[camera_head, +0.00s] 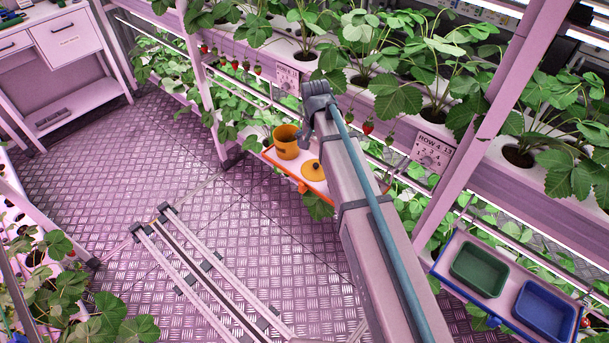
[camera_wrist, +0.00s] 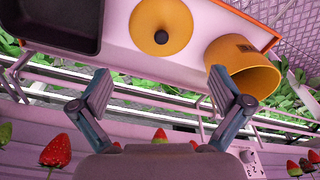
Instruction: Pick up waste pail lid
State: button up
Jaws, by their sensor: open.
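The waste pail lid is a round orange-yellow disc (camera_head: 314,171) with a dark knob, lying on an orange-edged shelf tray (camera_head: 290,163) in the head view. It also shows in the wrist view (camera_wrist: 152,22), flat, knob towards the camera. The orange pail (camera_head: 286,142) stands left of the lid in the head view; in the wrist view the pail (camera_wrist: 238,70) is right of it, its open mouth showing. My gripper (camera_wrist: 158,82) is open and empty, its fingers spread below the lid in the picture, apart from it.
A black bin (camera_wrist: 52,22) sits beside the lid in the wrist view. Strawberries (camera_wrist: 56,150) hang close around my gripper. Planted rack gutters (camera_head: 390,105) run behind my arm. Green (camera_head: 479,269) and blue (camera_head: 544,308) bins stand on a tray at right. The floor at left is open around the rails.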

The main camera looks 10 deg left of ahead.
jog(key=p, duration=0.1)
send_over(316, 165)
notch_tip(316, 165, down, 5)
jog(key=shift+s, duration=0.1)
jog(key=shift+w+f+p, duration=0.2)
jog(key=shift+f+p, duration=1.1)
jog(key=shift+f, duration=1.45)
jog(key=shift+c, duration=0.3)
jog(key=shift+s, duration=0.1)
jog(key=c, duration=1.4)
jog(key=shift+c, duration=0.2)
jog(key=shift+c, duration=0.5)
